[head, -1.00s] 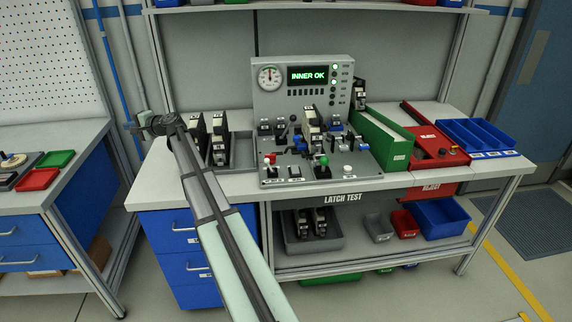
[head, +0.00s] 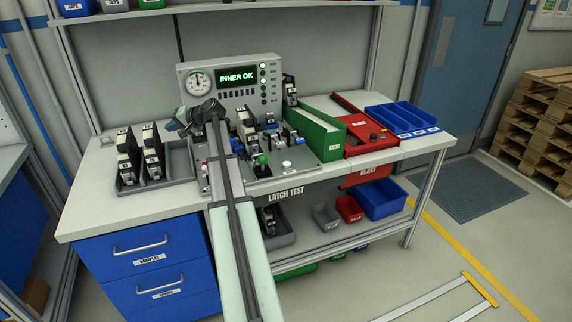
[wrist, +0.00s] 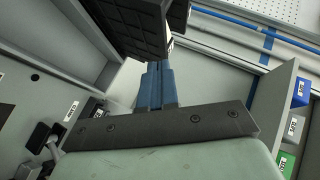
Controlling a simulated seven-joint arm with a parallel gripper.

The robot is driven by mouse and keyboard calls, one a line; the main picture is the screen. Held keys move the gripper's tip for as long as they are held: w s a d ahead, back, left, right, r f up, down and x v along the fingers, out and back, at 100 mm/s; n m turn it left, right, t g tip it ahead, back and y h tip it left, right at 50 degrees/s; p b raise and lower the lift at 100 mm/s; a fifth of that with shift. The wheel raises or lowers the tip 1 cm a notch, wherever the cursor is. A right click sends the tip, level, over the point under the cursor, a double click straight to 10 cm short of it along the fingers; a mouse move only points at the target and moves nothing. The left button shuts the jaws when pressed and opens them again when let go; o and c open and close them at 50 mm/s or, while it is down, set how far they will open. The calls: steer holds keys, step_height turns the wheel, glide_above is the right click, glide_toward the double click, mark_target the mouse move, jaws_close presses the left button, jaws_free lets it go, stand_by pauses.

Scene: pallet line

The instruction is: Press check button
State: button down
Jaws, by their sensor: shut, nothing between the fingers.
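The grey test fixture labelled LATCH TEST (head: 262,178) stands on the bench, carrying levers, clamps and a green knob (head: 262,158). A round white button (head: 286,165) sits near its front right; I cannot tell whether it is the check button. My arm crosses in front of the fixture and hides part of its left side. My gripper (head: 175,124) is at the fixture's left rear, below the gauge, apart from the white button. In the wrist view its blue fingers (wrist: 155,85) are shut and empty.
A grey tray (head: 181,160) with black units stands left. A green bin (head: 318,136), a red reject box (head: 380,138) and blue trays (head: 403,118) stand right. A dark ribbed block (wrist: 130,25) looms beyond my fingers.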

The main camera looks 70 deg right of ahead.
steer(key=s+d+f+n+g+h, duration=0.1)
steer(key=s+d, duration=0.4)
steer(key=s, duration=0.4)
steer(key=s+d+f+g+h, duration=0.1)
steer(key=s+d, duration=0.5)
steer(key=s, duration=0.3)
steer(key=g, duration=0.2)
glide_above(289, 164)
steer(key=f, duration=0.1)
steer(key=shift+d+n+h, duration=0.1)
steer(key=shift+n+h, duration=0.2)
steer(key=shift+h, duration=0.1)
steer(key=shift+f, duration=0.15)
steer(key=shift+f, duration=4.35)
steer(key=shift+f, duration=0.1)
steer(key=shift+f, duration=0.3)
